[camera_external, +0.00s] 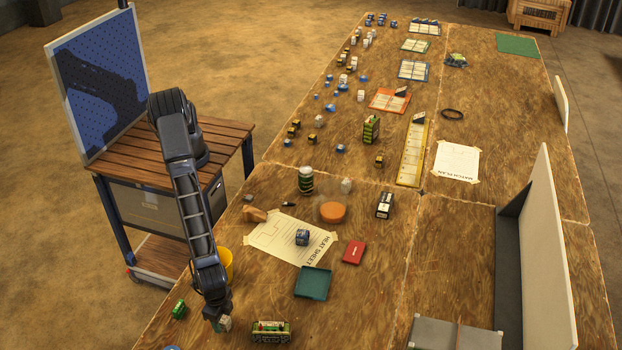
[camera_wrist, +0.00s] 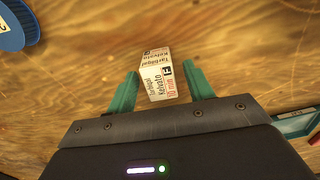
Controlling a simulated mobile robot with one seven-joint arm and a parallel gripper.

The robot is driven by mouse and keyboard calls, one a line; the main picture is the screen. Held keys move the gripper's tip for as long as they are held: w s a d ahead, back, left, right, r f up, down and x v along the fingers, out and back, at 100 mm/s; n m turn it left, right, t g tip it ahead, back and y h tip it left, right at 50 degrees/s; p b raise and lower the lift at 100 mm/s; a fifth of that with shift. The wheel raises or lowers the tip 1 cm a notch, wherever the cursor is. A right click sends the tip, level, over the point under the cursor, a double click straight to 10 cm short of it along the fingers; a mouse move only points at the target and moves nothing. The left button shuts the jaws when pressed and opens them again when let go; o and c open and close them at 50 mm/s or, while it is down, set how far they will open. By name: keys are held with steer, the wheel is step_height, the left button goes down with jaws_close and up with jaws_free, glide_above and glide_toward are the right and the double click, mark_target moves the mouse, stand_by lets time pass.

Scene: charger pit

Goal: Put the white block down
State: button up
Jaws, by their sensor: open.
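The white block (camera_wrist: 157,75), printed with "Tarbigal Kelvalo 10 min", is between the two teal fingers of my gripper (camera_wrist: 158,92) in the wrist view. The fingers are open, with a narrow gap showing on each side of the block. The block appears to sit on the wooden table, though its contact with the surface is hard to see. In the external view the block (camera_external: 226,323) shows at the tip of my gripper (camera_external: 217,324), near the table's front left edge.
A green toy vehicle (camera_external: 271,331) stands right of my gripper, and a small green item (camera_external: 179,310) lies left. A yellow bucket (camera_external: 227,264) is behind my arm. A teal tray (camera_external: 312,283) and the heat sheet (camera_external: 272,246) lie farther back. A blue round item (camera_wrist: 17,25) is nearby.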

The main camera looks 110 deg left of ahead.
step_height(320, 180, up, 12)
steer(key=w+a+r, duration=0.3)
steer(key=a+r, duration=0.5)
steer(key=a, duration=0.1)
steer(key=w+a+r, duration=0.3)
steer(key=a+r, duration=0.6)
steer(key=s+a+r+t+h, duration=0.1)
steer(key=s+a+r, duration=0.1)
steer(key=a+r, duration=0.6)
steer(key=s+a+r+t, duration=0.1)
steer(key=a+r, duration=0.3)
steer(key=a, duration=0.8)
steer(key=s+a+r+t, duration=0.1)
steer(key=s+a+r, duration=0.2)
steer(key=s+a, duration=0.45)
steer(key=s+a+r, duration=0.2)
steer(key=s+a, duration=0.3)
steer(key=a, duration=0.5)
steer(key=s+a+f, duration=0.1)
steer(key=s+a, duration=0.4)
steer(key=s, duration=0.3)
steer(key=s+a+f+t+y, duration=0.1)
steer(key=s+a, duration=0.4)
steer(key=s, duration=0.2)
steer(key=shift+s+a+f+t, duration=0.3)
steer(key=shift+s+a, duration=0.05)
